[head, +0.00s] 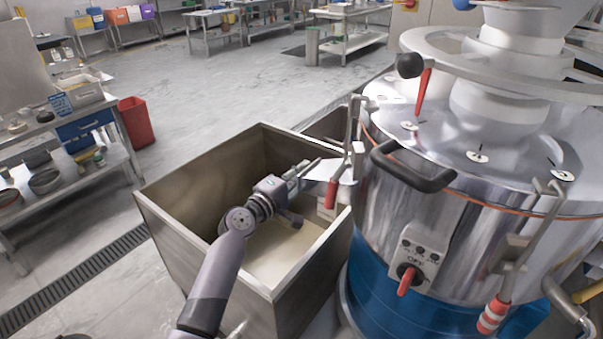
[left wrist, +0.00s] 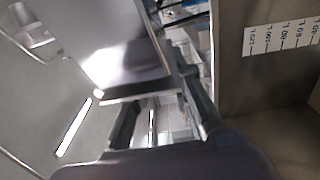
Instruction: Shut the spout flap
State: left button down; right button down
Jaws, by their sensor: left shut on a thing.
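The spout flap (head: 326,171) is a small pale metal plate at the spout on the left side of the big steel drum. It stands out over the open bin, and my arm partly hides it. My left gripper (head: 312,170) reaches over the bin and is shut on the flap. In the left wrist view the flap (left wrist: 115,55) is a large shiny plate, with its edge between the fingers of my left gripper (left wrist: 158,98). How far the flap stands open is hard to tell. My right gripper is not in view.
A deep metal bin (head: 170,220) stands under the spout, with pale material at its bottom. The steel drum (head: 440,215) on a blue base fills the right, with a black handle (head: 410,172) and a control box (head: 418,258). Open floor lies behind the bin.

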pick_arm(q)
jog(key=shift+f, duration=0.15)
jog(key=c, duration=1.4)
grip_release()
jog(key=shift+c, duration=0.2)
jog(key=v, duration=1.2)
